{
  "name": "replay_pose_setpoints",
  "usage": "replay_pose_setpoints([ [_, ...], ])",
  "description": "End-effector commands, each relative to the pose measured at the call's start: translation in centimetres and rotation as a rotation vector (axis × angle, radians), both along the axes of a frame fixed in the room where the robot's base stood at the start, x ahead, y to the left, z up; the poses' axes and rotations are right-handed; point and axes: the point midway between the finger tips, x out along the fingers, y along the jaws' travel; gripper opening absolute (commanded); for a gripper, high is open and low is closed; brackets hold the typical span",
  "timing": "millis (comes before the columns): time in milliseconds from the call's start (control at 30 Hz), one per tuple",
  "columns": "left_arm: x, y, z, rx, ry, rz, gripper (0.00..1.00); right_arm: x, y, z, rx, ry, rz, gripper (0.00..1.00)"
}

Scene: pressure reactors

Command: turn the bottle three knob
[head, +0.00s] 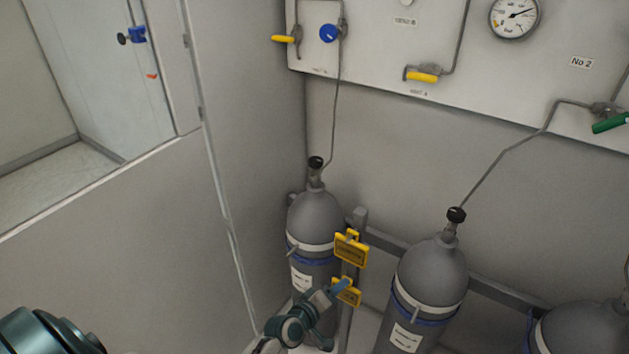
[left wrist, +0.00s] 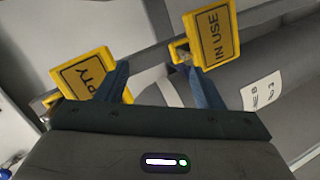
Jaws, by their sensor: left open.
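Three grey gas bottles stand along the wall in the head view: a left one (head: 314,213), a middle one (head: 433,268) and a right one (head: 585,328) cut by the frame edge. Black knobs top the left bottle (head: 316,162) and the middle bottle (head: 456,215); the right one's top is outside the view. I cannot surely read which bottle is number three. My left gripper (head: 338,288) is low in front of the left bottle, by the yellow tags. In the left wrist view its blue fingers (left wrist: 160,86) are apart, with nothing clearly held. My right gripper is not in view.
A yellow "IN USE" tag (left wrist: 212,47) and a yellow tag ending in "PTY" (left wrist: 85,77) hang by the fingers. A grey rail (head: 490,289) runs behind the bottles. Thin pipes rise to a wall panel with valves and a gauge (head: 514,17). A partition (head: 120,240) bounds the left.

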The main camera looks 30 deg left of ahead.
Motion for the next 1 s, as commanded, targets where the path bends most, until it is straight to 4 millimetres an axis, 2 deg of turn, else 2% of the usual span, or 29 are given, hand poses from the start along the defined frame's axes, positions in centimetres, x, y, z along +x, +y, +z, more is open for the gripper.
replay_pose_setpoints([
  [33,0.7,-0.4,3.4,-0.047,-0.046,0.001,0.61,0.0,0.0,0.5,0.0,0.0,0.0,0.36],
  [100,1.3,-0.8,7.1,-0.109,-0.097,0.0,0.61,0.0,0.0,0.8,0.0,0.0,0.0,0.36],
  [300,1.7,-1.8,16.3,-0.263,-0.223,-0.018,0.61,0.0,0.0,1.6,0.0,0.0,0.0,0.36],
  [467,1.3,-2.4,23.0,-0.373,-0.313,-0.047,0.61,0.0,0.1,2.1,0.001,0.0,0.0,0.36],
  [767,5.6,0.6,25.8,-0.743,-0.437,0.122,0.61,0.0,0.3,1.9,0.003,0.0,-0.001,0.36],
  [1000,9.6,4.9,27.3,-1.153,-0.547,0.332,0.61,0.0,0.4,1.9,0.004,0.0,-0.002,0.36],
])
